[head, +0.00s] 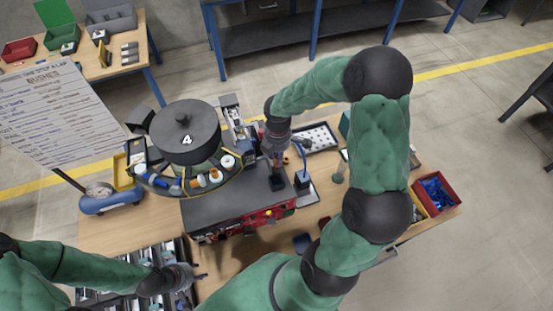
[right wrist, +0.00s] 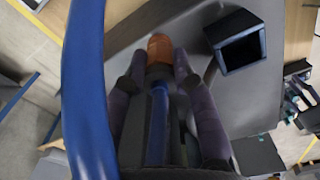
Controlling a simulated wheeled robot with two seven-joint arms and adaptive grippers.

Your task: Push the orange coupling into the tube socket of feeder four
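The orange coupling (right wrist: 160,48) sits between the fingertips of my right gripper (right wrist: 161,72), with a finger close on each side. A blue tube (right wrist: 88,90) arcs across the front of the right wrist view. In the head view my right gripper (head: 277,158) points down over the grey deck of feeder four (head: 230,207), just above a small black open-topped box (head: 278,183). That box also shows beyond and right of the coupling in the right wrist view (right wrist: 238,42). I cannot make out the tube socket. My left gripper (head: 198,274) is low at left, small in view.
The dark bowl marked 4 (head: 187,135) stands left of my right gripper, with several small parts around it. A white perforated tray (head: 315,138) lies behind. A red bin of blue parts (head: 436,192) is at right. Racks of parts (head: 130,268) lie near my left gripper.

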